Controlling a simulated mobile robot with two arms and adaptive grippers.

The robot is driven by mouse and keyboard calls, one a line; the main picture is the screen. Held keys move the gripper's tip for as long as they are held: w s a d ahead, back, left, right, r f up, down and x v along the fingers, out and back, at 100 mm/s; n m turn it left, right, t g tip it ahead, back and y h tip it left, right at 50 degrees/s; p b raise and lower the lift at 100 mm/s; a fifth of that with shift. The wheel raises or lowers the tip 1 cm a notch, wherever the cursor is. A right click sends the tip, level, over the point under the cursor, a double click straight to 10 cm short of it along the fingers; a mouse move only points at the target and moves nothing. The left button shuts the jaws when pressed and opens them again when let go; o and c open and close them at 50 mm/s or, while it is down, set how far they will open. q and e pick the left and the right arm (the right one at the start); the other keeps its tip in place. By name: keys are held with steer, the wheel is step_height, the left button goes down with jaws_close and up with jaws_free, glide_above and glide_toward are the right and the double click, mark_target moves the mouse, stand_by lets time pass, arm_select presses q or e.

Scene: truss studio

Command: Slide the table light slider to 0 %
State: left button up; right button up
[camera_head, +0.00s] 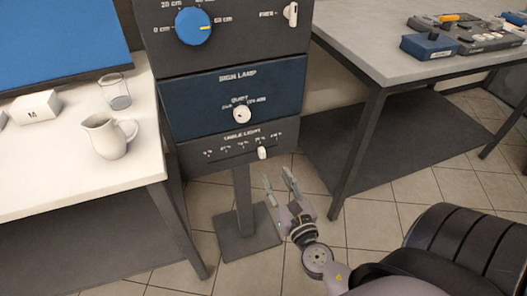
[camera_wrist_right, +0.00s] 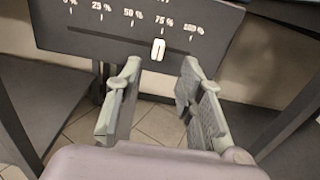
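The table light slider has a small white knob (camera_head: 262,153) on the lowest dark panel (camera_head: 225,146) of the control post. The knob also shows in the right wrist view (camera_wrist_right: 158,49), at about the 75 % mark of a scale running from 0 % at left to 100 % at right. My right gripper (camera_head: 278,176) is open and empty, below and in front of the panel. In the wrist view its two fingers (camera_wrist_right: 160,72) stand apart, with the knob beyond and between them, not touched. My left gripper is not in view.
A white table with a jug (camera_head: 108,136) and glass (camera_head: 116,92) stands left. A grey table (camera_head: 390,50) with devices stands right.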

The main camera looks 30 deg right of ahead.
mark_target(263, 154)
steer(key=p+x, duration=0.1)
steer(key=x, duration=0.9)
steer(key=shift+w+p, duration=0.25)
steer(key=shift+p, duration=0.1)
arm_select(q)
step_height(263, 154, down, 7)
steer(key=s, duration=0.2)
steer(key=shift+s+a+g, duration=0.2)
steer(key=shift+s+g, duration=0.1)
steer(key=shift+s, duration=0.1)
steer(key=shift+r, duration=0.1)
arm_select(e)
steer(key=shift+c, duration=0.5)
jaws_close()
